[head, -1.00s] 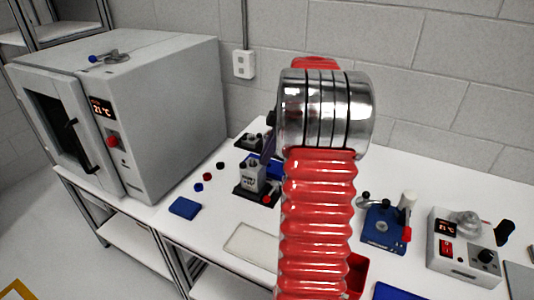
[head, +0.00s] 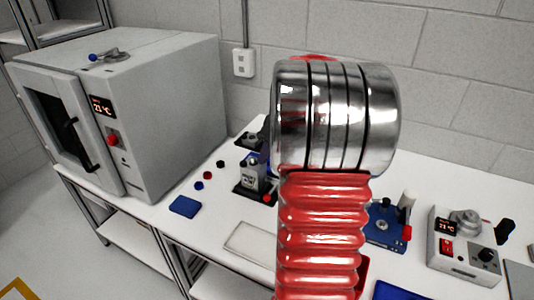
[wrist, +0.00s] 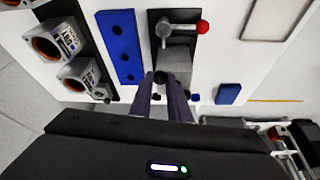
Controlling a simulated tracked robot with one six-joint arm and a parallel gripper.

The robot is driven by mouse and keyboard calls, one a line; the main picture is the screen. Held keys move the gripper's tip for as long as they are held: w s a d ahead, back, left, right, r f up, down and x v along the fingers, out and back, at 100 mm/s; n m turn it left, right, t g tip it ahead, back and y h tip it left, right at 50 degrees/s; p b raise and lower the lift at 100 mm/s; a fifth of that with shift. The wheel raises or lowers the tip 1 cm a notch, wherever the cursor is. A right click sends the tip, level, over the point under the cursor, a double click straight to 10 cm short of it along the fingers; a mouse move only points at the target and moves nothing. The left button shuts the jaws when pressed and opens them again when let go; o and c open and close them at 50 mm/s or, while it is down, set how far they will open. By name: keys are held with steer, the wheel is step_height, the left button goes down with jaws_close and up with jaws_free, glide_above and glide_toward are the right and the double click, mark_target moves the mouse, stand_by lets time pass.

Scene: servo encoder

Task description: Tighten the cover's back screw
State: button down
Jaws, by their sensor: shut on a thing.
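The grey servo (head: 250,175) with its cover sits upright in a dark fixture on the bench, left of my arm in the head view. A black screw head (head: 243,163) shows on its top left. In the wrist view the grey servo body (wrist: 178,62) lies beyond my fingertips, beside the fixture's lever with a red ball (wrist: 202,27). My gripper (wrist: 161,84) has its two dark fingers closed around a small black screw (wrist: 162,77) at the near end of the servo. My arm hides much of the gripper in the head view.
Left of the fixture are small loose caps (head: 207,176) and a blue pad (head: 184,206). A pale tray (head: 250,243) lies in front. A blue fixture (head: 386,228) and a control box (head: 465,245) stand right; a large oven (head: 165,115) stands left. A blue holed block (wrist: 121,47) is beside the servo.

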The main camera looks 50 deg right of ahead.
stand_by(0.3)
steer(key=c, duration=1.6)
jaws_free()
steer(key=shift+c, duration=0.2)
steer(key=v, duration=1.3)
steer(key=shift+s+r, duration=0.2)
steer(key=shift+r, duration=0.15)
steer(key=shift+m, duration=0.4)
